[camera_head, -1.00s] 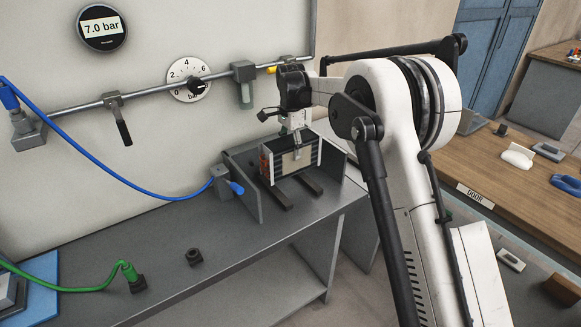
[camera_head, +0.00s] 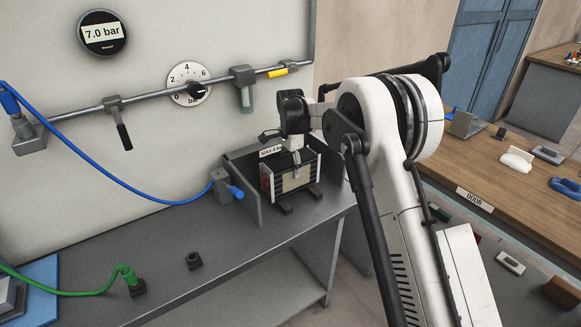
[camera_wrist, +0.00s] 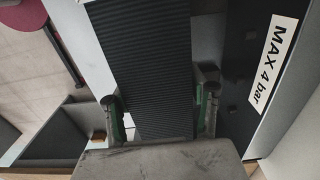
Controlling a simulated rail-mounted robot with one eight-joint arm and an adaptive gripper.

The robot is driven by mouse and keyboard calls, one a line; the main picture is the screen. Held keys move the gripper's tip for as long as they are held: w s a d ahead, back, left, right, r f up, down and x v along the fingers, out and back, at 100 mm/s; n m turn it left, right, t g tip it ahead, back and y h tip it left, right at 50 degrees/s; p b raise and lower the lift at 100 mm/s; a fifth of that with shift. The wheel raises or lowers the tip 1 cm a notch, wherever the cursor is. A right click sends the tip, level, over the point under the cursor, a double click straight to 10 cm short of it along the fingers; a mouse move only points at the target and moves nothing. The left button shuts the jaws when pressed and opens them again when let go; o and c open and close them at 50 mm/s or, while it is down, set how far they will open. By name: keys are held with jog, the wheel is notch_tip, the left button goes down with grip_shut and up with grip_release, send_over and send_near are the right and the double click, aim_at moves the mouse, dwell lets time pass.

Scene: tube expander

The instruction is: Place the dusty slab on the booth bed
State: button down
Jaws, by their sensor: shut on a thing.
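The slab (camera_head: 301,179) is a dark finned block with pale edges and a beige patch on its front face. It stands upright inside the grey booth (camera_head: 243,192) on the bench. My gripper (camera_head: 297,171) reaches down onto it from above and is shut on it. In the wrist view the dark ribbed face (camera_wrist: 140,65) shows between the two green-padded fingers (camera_wrist: 160,112). Two dark rails of the booth bed (camera_head: 287,210) stick out in front beneath the slab. I cannot tell whether the slab touches them.
A "MAX 4 bar" label (camera_head: 271,152) is on the booth's back wall, and also in the wrist view (camera_wrist: 273,63). A blue hose (camera_head: 130,190) ends beside the booth. A wooden counter (camera_head: 475,165) is at right.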

jog(key=c, duration=0.7)
grip_release()
jog(key=shift+c, duration=0.2)
